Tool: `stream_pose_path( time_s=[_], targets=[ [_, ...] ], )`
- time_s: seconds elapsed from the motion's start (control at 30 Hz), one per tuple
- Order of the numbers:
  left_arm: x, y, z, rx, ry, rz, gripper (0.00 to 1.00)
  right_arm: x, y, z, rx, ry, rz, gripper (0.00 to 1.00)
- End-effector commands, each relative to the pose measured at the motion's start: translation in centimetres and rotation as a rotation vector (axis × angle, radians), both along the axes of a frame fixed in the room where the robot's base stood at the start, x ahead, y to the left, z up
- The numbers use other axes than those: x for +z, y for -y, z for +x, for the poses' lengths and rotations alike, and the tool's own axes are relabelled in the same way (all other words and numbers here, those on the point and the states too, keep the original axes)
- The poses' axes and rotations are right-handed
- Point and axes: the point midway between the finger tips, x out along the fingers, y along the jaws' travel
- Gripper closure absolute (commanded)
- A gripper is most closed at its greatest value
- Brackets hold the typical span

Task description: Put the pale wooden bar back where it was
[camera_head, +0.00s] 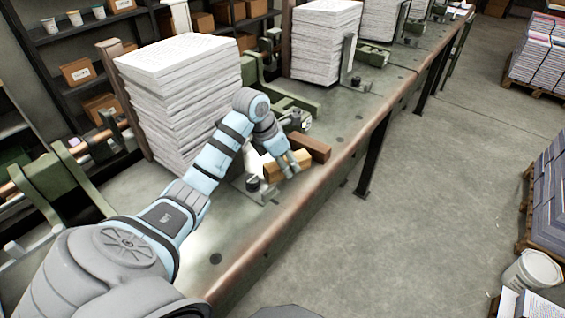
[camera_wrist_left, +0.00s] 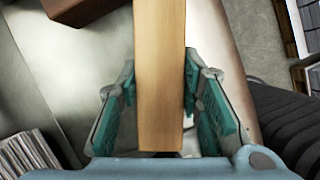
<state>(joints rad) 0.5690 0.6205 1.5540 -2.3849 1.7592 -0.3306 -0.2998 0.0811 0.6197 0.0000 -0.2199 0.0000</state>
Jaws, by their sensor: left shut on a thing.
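The pale wooden bar (camera_wrist_left: 160,75) runs between the two fingers of my left gripper (camera_wrist_left: 160,110) in the left wrist view. In the head view the bar (camera_head: 283,170) lies near the front edge of the long bench, below my left wrist. My left gripper (camera_head: 290,163) is shut on it. I cannot tell whether the bar touches the bench. My right gripper is in neither view.
A darker red-brown block (camera_head: 312,148) lies just beyond the bar on the bench (camera_head: 215,245). A tall paper stack (camera_head: 185,105) stands behind my left arm. A small metal stop with a dark knob (camera_head: 254,184) is beside the bar. The floor (camera_head: 430,200) right of the bench is open.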

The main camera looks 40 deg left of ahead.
Motion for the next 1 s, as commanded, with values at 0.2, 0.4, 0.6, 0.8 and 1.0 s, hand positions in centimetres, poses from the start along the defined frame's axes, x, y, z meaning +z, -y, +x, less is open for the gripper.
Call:
stream_pose_path(
  time_s=[0.2, 0.4, 0.6, 0.8, 1.0],
  targets=[
    [0.1, 0.0, -0.1, 0.000, -0.003, -0.001, 0.99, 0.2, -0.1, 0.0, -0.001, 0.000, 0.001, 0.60],
    [0.1, 0.0, -0.1, 0.000, -0.004, -0.001, 0.47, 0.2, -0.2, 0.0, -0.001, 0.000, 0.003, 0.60],
    [0.1, 0.0, -0.1, 0.001, -0.002, 0.000, 0.47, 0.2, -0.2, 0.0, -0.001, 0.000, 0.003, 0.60],
    [1.8, -0.3, -0.5, 0.001, 0.000, 0.001, 0.47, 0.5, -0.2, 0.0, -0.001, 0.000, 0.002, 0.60],
    [6.8, -1.1, -2.4, 0.001, 0.002, 0.003, 0.47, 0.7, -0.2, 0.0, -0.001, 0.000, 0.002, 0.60]
  ],
)
